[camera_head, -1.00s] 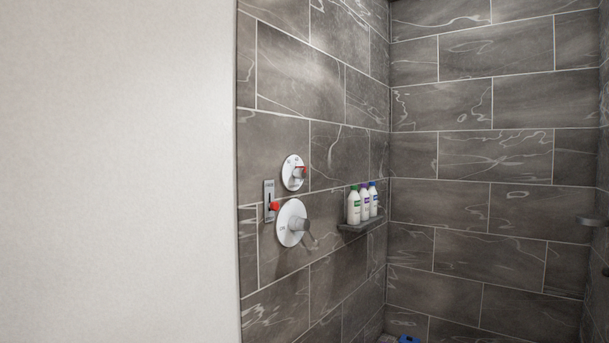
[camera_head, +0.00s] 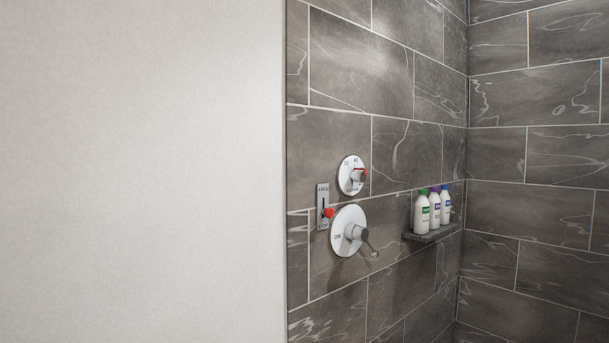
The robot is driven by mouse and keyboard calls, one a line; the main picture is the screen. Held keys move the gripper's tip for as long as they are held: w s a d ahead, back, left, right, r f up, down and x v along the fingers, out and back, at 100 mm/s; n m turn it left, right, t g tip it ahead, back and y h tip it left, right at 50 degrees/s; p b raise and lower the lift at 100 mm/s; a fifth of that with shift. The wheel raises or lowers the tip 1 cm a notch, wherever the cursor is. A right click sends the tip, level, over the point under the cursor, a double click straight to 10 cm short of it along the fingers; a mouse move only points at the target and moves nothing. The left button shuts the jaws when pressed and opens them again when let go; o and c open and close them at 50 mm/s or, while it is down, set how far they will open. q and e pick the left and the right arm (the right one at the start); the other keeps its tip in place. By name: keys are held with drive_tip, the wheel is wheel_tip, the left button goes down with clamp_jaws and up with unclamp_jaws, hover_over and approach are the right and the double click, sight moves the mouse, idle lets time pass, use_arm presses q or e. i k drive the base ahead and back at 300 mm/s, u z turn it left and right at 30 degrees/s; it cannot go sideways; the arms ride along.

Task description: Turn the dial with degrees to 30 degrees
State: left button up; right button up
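On the tiled shower wall is a small round white dial (camera_head: 346,183) with dark markings along its upper edge. The markings are too small to read surely. A knob (camera_head: 360,176) with a red part sticks out from its middle. Below it is a larger round white dial (camera_head: 342,244) with a grey lever handle (camera_head: 361,236) pointing down and right, and small lettering at its left. A narrow grey plate with a red slider knob (camera_head: 328,213) is to the left, between the two dials. Neither gripper is in view.
A dark shelf (camera_head: 430,236) on the wall right of the dials holds three bottles (camera_head: 434,211) with green, purple and blue caps. A plain white wall (camera_head: 140,170) fills the left side, ending at the edge of the tiles. Tiled walls meet in a corner at the right.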

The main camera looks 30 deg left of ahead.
sight(359, 175)
drive_tip(key=u, duration=0.85)
drive_tip(key=i, duration=1.4)
drive_tip(key=u, duration=0.25)
